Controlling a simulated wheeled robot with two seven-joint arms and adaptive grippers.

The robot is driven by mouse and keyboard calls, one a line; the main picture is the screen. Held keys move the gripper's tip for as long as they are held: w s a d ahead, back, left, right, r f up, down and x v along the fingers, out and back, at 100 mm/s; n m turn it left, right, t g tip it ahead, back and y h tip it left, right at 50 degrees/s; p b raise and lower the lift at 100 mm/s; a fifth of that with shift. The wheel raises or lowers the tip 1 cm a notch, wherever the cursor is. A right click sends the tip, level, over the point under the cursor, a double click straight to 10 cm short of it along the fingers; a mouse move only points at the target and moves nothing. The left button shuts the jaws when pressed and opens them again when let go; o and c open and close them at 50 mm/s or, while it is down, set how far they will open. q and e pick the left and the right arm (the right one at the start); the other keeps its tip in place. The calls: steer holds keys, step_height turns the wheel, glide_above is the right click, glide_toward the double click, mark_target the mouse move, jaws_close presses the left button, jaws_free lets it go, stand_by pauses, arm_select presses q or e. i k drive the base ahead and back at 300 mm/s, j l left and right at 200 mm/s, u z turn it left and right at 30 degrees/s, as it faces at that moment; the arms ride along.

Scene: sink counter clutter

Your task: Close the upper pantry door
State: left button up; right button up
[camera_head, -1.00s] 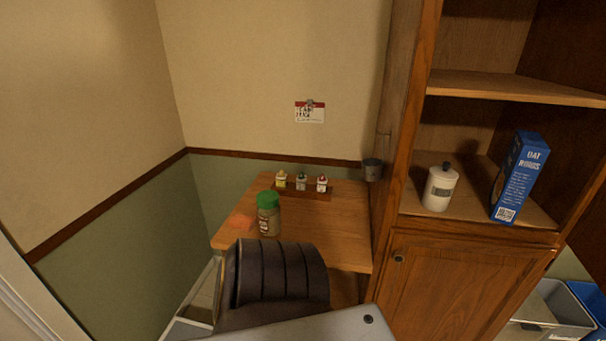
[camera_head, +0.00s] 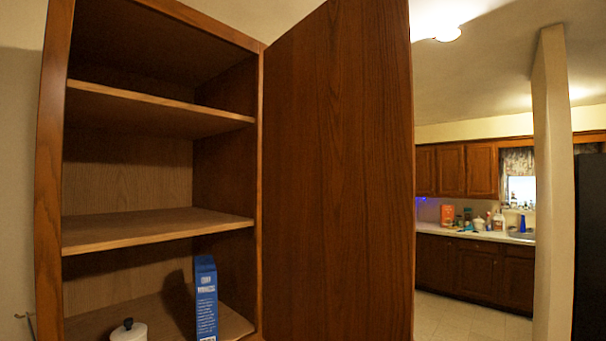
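The upper pantry door (camera_head: 337,170) is a tall brown wooden panel in the head view. It stands wide open, swung out to the right of the pantry cabinet (camera_head: 52,190), along the cabinet's right side. The cabinet's shelves (camera_head: 155,225) are exposed. A blue box (camera_head: 206,298) and a white canister with a dark knob (camera_head: 129,331) stand on the lowest visible shelf. Neither of my grippers is in view. The door's bottom edge is cut off by the frame.
A pale post (camera_head: 552,180) stands to the right, beside a dark tall surface (camera_head: 588,240). Behind is a kitchen counter (camera_head: 470,235) with bottles and a sink, under brown wall cabinets (camera_head: 456,170). Open tiled floor (camera_head: 450,318) shows between the door and post.

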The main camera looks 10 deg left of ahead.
mark_target(338, 212)
steer(key=i+l+u, duration=0.5)
steer(key=u, duration=0.15)
steer(key=i+l+u, duration=0.15)
steer(key=l+u, duration=0.15)
steer(key=i+l+u, duration=0.1)
steer(key=l+u, duration=0.25)
steer(key=l, duration=0.15)
steer(key=i+l+u, duration=0.1)
steer(key=l+u, duration=0.2)
steer(key=l, duration=0.15)
steer(key=l+u, duration=0.35)
steer(key=i+l, duration=0.05)
steer(key=l, duration=0.05)
